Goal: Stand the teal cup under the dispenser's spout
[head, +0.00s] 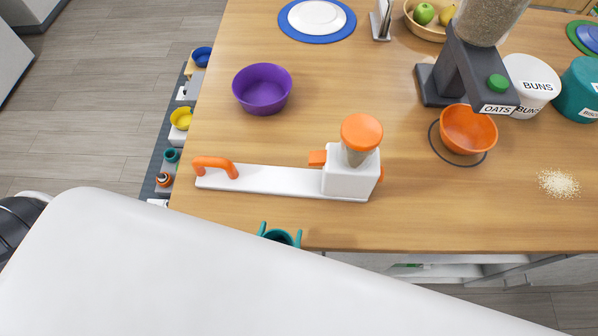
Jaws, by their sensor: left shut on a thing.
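The grey dispenser (462,68), labelled OATS, stands at the upper right with a green button and a clear hopper of grain. An orange bowl (468,131) is below its front end, over a thin dark ring (433,143) on the table. A teal cup (280,237) shows only in part at the table's front edge, behind my white left arm. My left gripper (280,234) is there, shut on the teal cup; upright teal prongs show on both sides, and the arm hides the rest. My right gripper is out of view.
A white device (270,183) with an orange handle and orange-capped hopper lies between the cup and the dispenser. A purple bowl (262,89) stands behind it. White (532,85) and teal (582,90) canisters stand right of the dispenser. Spilled oats (558,183) lie at right.

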